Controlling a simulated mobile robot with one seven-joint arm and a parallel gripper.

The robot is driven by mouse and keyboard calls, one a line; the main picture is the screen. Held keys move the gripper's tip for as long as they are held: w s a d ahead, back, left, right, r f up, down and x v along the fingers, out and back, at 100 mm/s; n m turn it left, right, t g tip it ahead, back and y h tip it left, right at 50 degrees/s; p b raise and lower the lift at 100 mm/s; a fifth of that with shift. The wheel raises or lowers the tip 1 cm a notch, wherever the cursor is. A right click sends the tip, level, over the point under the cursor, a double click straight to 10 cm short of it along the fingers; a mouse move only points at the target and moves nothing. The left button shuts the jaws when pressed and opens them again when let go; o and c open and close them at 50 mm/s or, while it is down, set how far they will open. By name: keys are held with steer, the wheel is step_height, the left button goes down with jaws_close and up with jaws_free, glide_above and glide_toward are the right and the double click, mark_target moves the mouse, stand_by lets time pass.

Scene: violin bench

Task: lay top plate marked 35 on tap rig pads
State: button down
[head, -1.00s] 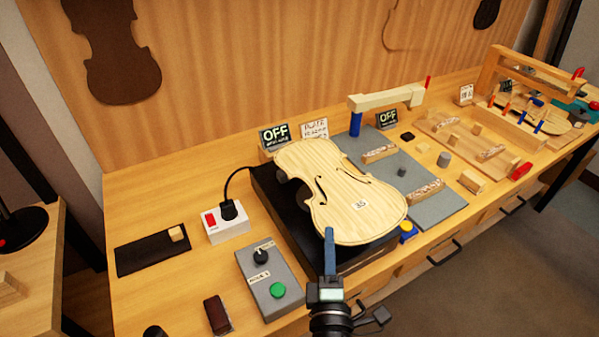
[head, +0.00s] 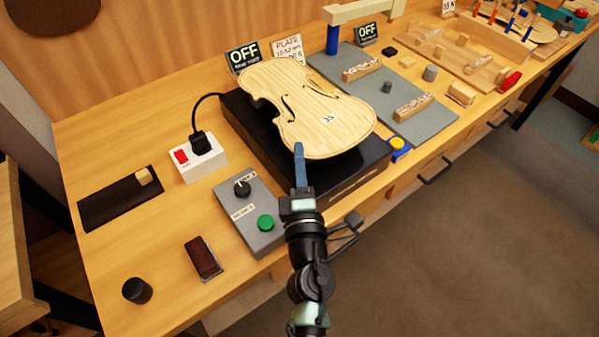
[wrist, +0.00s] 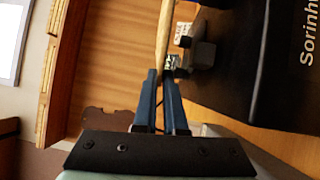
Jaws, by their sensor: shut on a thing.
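The pale wooden top plate marked 35 (head: 322,112) has two f-holes and is over the black box (head: 372,165) in the head view. My gripper (head: 299,160) is shut on the plate's near edge. In the wrist view, the blue fingers (wrist: 162,85) close on the plate (wrist: 165,30), seen edge-on. The plate appears raised above the box, but the gap is hard to judge. The tap rig is the grey board (head: 425,122) to the right, with speckled pads (head: 362,69) and (head: 413,106) on it. An overhead arm (head: 365,9) on a blue post stands at its back.
A control box (head: 248,215) with a knob and green button stands left of the black box. A socket block (head: 199,157) with a plug is behind it. An OFF display (head: 243,57) and a plate card stand behind. A blue-and-yellow button (head: 398,148) is at the front edge.

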step_height(320, 180, down, 3)
steer(key=b, duration=0.2)
steer(key=shift+f+b, duration=0.15)
steer(key=shift+b, duration=0.2)
steer(key=c, duration=1.3)
jaws_free()
steer(key=shift+o, duration=0.2)
steer(key=s+b, duration=0.2)
steer(key=s, duration=1)
steer(key=shift+d+f+b, duration=0.35)
steer(key=shift+d+f, duration=0.05)
steer(key=shift+f, duration=0.05)
